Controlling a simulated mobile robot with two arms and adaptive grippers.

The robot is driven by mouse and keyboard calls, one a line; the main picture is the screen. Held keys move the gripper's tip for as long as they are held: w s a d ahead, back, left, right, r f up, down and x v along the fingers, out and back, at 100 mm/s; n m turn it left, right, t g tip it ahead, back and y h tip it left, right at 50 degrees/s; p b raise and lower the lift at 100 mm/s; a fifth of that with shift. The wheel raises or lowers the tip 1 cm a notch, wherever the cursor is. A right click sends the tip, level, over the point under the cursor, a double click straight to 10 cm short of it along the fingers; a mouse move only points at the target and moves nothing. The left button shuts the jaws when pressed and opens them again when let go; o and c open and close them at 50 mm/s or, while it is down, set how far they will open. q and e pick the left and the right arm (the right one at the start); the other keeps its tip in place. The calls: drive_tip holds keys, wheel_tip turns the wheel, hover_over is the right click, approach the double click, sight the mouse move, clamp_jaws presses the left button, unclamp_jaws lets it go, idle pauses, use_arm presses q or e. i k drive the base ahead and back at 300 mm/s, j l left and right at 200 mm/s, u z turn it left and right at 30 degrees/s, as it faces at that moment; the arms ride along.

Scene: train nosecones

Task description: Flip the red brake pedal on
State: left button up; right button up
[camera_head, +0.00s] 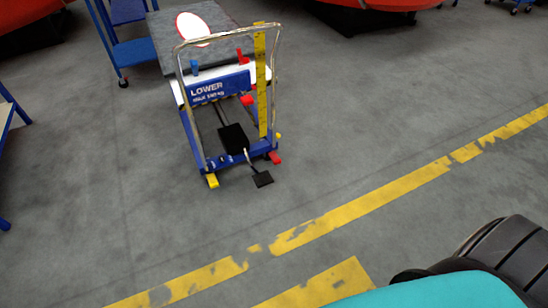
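A blue lift trolley (218,87) with a chrome push handle (226,37) stands on the floor at upper centre. A small red pedal (275,157) shows low at the trolley's right near corner, by the caster. It is too small to tell whether it is up or down. A yellow pedal (212,181) sits at the left near corner. Neither of my grippers is in view, and nothing of mine touches the trolley.
A black foot pedal (263,179) sticks out in front of the trolley. Blue shelving (137,51) stands behind left, and a blue-legged table (10,100) at the left edge. Yellow floor lines (360,203) cross the foreground. The floor before the trolley is clear.

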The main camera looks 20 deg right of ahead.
sight(275, 159)
drive_tip(key=i+l+z, duration=0.35)
drive_tip(key=i, duration=0.7)
drive_tip(key=i+j+z, duration=0.15)
drive_tip(key=i+z, duration=0.15)
drive_tip(key=i, duration=0.75)
